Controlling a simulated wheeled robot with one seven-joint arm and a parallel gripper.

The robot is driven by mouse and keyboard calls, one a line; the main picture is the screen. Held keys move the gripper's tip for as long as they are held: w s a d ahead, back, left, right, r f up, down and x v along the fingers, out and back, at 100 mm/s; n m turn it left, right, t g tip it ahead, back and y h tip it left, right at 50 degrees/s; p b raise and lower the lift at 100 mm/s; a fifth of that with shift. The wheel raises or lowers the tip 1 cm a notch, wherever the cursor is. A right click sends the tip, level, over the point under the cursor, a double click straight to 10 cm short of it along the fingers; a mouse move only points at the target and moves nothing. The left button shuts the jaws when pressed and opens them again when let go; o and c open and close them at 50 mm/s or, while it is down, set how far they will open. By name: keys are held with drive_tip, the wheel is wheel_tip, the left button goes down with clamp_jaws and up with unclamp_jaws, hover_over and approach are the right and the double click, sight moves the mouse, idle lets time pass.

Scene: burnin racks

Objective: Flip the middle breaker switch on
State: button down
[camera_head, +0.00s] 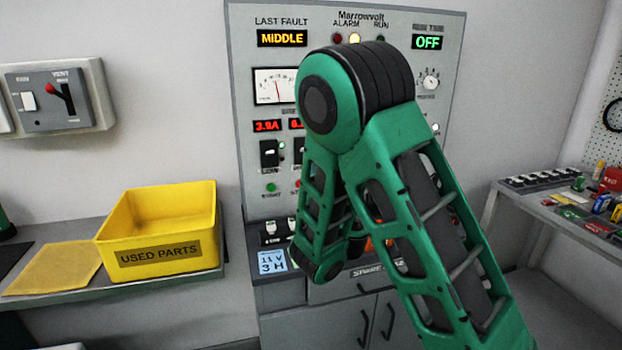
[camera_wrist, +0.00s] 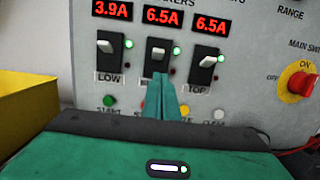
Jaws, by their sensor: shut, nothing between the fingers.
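In the wrist view, three breakers stand in a row on the grey panel. The middle breaker switch (camera_wrist: 158,54) has a pale lever in the upper half of its dark plate, with a lit green lamp beside it. The LOW switch (camera_wrist: 107,48) is to its left and the TOP switch (camera_wrist: 206,61) to its right, both with pale levers high and green lamps lit. My gripper (camera_wrist: 162,80) is shut and empty, its tips just below the middle lever, covering that label. I cannot tell whether they touch the plate. In the head view, my arm hides the gripper and middle breaker.
A red main switch knob (camera_wrist: 301,83) sits at the right of the panel. The LAST FAULT display (camera_head: 282,38) reads MIDDLE; another display (camera_head: 427,42) reads OFF. A yellow used-parts bin (camera_head: 205,232) stands left on a shelf. A parts bench (camera_head: 550,215) is at right.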

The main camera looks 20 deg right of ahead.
drive_tip(key=s+r, duration=0.4)
drive_tip(key=r, duration=0.1)
drive_tip(key=shift+s, duration=0.4)
drive_tip(key=s+d+f+m+g+h, duration=0.3)
drive_tip(key=s+d+m+g, duration=0.1)
drive_tip(key=d+m, duration=0.45)
drive_tip(key=s+d+f+m+g+h, duration=0.25)
drive_tip(key=s+d+m, duration=0.25)
drive_tip(key=d+m, duration=0.3)
drive_tip(key=s+d+f+m+g+h, duration=0.35)
drive_tip(key=d+m, duration=0.35)
drive_tip(key=d, duration=0.3)
drive_tip(key=s+d+f+m+g+y, duration=0.1)
drive_tip(key=s+d+f+m+g, duration=0.2)
drive_tip(key=s+m, duration=0.35)
drive_tip(key=s+a+f+m+g+y, duration=0.1)
drive_tip(key=s+a+m+g+y, duration=0.2)
drive_tip(key=s+a+m, duration=0.3)
drive_tip(key=s+a+f+m+g+y, duration=0.1)
drive_tip(key=s+a+m+g+y, duration=0.2)
drive_tip(key=s, duration=1.3)
drive_tip(key=a+m+y, duration=0.2)
drive_tip(key=m, duration=0.1)
drive_tip(key=shift+s+a+g, duration=0.15)
drive_tip(key=shift+a+g, duration=0.2)
drive_tip(key=shift+g, duration=0.05)
